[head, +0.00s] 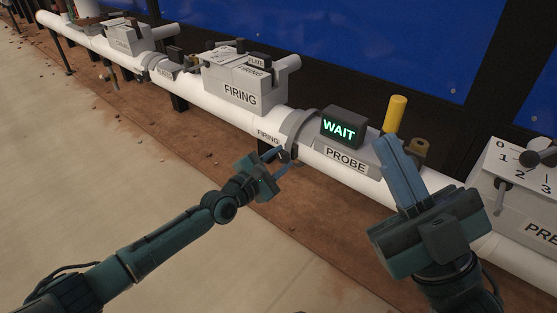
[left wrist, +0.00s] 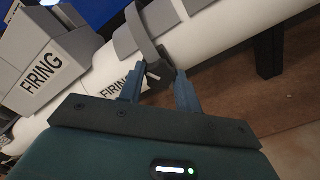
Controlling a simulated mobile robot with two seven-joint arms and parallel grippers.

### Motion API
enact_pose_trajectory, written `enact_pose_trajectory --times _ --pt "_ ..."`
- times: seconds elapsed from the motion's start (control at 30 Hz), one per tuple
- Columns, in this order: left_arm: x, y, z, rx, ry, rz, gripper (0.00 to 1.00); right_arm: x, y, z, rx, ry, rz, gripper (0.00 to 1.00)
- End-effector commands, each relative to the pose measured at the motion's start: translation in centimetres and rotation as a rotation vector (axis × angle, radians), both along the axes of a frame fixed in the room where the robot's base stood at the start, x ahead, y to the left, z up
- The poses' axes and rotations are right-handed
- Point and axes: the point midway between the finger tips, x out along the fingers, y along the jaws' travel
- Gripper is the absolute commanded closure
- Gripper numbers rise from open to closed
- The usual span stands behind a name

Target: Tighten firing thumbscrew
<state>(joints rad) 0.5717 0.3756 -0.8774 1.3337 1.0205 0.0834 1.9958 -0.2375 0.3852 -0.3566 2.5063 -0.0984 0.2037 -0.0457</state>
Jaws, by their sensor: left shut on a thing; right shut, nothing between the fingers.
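The firing thumbscrew (left wrist: 153,74) is a small dark piece under the grey clamp ring (head: 297,132) on the white pipe, next to the small FIRING label (head: 268,137). My left gripper (head: 279,157) is at the thumbscrew, its blue fingers shut on it. The left wrist view shows the fingers (left wrist: 158,88) on either side of it, partly hiding it. My right gripper (head: 390,140) is shut and empty, raised in front of the pipe near the yellow post.
The grey FIRING box (head: 245,82) sits on the pipe left of the clamp. Right of it are the PROBE block (head: 346,158) with a green WAIT display (head: 342,127), a yellow post (head: 395,114) and a dial box (head: 515,185). The floor in front is open.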

Motion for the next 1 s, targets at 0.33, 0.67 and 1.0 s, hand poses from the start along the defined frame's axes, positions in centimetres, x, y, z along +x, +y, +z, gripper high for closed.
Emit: enact_pose_trajectory --times 0.33,0.67,1.0 --pt "-0.05 -0.03 -0.05 0.268 -0.195 0.0 0.89 0.0 0.0 -0.02 0.0 0.001 0.0 1.0" --pt "-0.05 -0.02 -0.04 0.521 -0.378 0.0 0.89 0.04 0.0 0.07 0.0 0.004 0.0 1.0" --pt "-0.05 -0.02 0.01 0.783 -0.568 -0.001 0.89 0.28 0.01 -0.33 0.0 0.052 -0.002 1.0"
